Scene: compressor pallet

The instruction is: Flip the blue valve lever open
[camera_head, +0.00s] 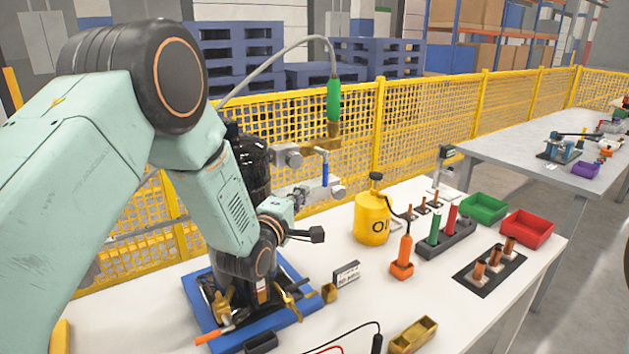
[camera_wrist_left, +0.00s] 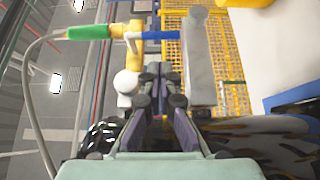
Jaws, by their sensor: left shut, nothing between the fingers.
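The blue valve lever (camera_head: 325,170) hangs upright below a brass fitting (camera_head: 322,145) at the compressor, under a green hose connector (camera_head: 333,100). In the left wrist view the lever (camera_wrist_left: 160,35) lies sideways beside the yellow-brass fitting (camera_wrist_left: 133,48), ahead of the fingertips. My left gripper (camera_head: 299,193) is below and left of the lever in the head view, partly blending with grey fittings behind it. In the wrist view its fingers (camera_wrist_left: 162,72) are together and hold nothing; a gap shows between them and the lever. My right gripper is not in view.
A grey bar (camera_wrist_left: 197,60) stands just right of the fingers in the wrist view. The dark compressor (camera_head: 250,160) is behind my arm on a blue pallet (camera_head: 290,325). A yellow canister (camera_head: 371,218), red bin (camera_head: 527,229) and green bin (camera_head: 483,208) stand on the white table.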

